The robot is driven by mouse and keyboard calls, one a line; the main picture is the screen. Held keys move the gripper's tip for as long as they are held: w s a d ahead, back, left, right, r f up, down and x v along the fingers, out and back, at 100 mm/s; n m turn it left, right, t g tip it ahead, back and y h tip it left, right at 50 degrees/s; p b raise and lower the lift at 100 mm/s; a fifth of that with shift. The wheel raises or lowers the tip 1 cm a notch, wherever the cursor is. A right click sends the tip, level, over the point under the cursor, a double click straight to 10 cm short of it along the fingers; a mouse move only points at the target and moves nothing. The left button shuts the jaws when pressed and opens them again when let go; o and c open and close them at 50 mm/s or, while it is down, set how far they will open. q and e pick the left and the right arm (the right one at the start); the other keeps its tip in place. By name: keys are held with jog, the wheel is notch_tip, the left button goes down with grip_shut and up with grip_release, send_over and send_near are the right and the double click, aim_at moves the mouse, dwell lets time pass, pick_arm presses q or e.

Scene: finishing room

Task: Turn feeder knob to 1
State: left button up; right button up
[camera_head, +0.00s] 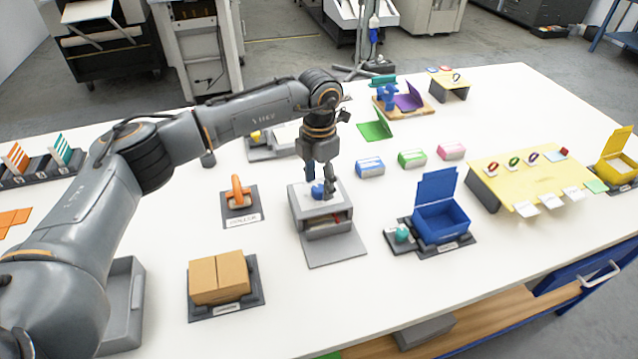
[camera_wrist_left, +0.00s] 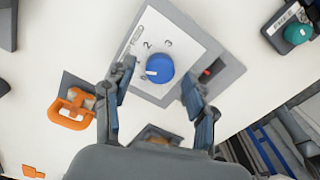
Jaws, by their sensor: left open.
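The feeder (camera_head: 321,230) is a grey box with a pale top plate, standing mid-table in the head view. Its round blue knob (camera_wrist_left: 160,68) sits on the white plate (camera_wrist_left: 186,45) in the left wrist view, with a white mark at its lower left. The printed numbers 2 and 3 show beyond the knob; I cannot read a 1. My left gripper (camera_head: 318,186) points down over the feeder top. In the left wrist view its open fingers (camera_wrist_left: 158,75) lie either side of the knob, with gaps showing; I cannot tell the height. My right gripper is not in view.
An orange handle (camera_head: 237,191) on a dark base stands left of the feeder. Cardboard boxes (camera_head: 219,280) sit front left. A blue open-lidded box (camera_head: 441,222) stands right. A yellow board (camera_head: 520,180) lies farther right. White table is clear between them.

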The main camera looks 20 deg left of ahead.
aim_at(319, 188)
pick_arm(q)
notch_tip(319, 188, up, 11)
dwell(0.3)
